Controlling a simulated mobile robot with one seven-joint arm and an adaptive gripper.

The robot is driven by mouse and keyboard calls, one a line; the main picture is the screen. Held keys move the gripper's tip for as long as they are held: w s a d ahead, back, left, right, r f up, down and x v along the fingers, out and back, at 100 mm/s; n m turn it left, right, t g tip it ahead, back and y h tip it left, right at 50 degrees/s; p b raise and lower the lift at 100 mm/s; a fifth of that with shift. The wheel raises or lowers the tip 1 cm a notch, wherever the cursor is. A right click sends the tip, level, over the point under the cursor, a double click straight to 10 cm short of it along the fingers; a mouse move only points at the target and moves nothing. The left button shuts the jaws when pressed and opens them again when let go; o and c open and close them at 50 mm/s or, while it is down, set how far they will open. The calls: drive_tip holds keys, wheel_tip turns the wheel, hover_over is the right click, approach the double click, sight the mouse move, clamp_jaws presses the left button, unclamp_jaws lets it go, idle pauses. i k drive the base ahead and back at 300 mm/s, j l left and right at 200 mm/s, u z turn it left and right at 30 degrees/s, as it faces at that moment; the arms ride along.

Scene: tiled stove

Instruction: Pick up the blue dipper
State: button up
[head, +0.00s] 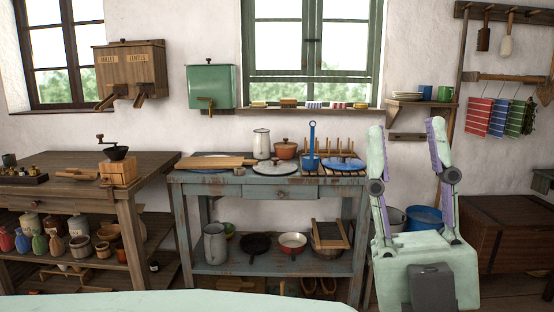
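The blue dipper (311,162) stands on the blue-grey worktable under the window. Its long thin handle points straight up and its cup is at the bottom, between an orange-brown lidded pot (286,149) and a blue lid (343,164). My gripper (407,142) is pale green with purple finger pads. It is in the right part of the view, fingers pointing up and spread wide apart, with nothing between them. In the picture it is to the right of the dipper and apart from it.
The blue-grey worktable (284,191) also holds a wooden board (203,162), a grey lid (276,166), a white enamel can (261,143) and a wooden rack behind the dipper. Pots and pans fill its lower shelf. A darker table (60,187) stands left, a wooden chest (507,232) right.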

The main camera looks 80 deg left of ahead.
sight(310, 162)
drive_tip(key=u, duration=2.25)
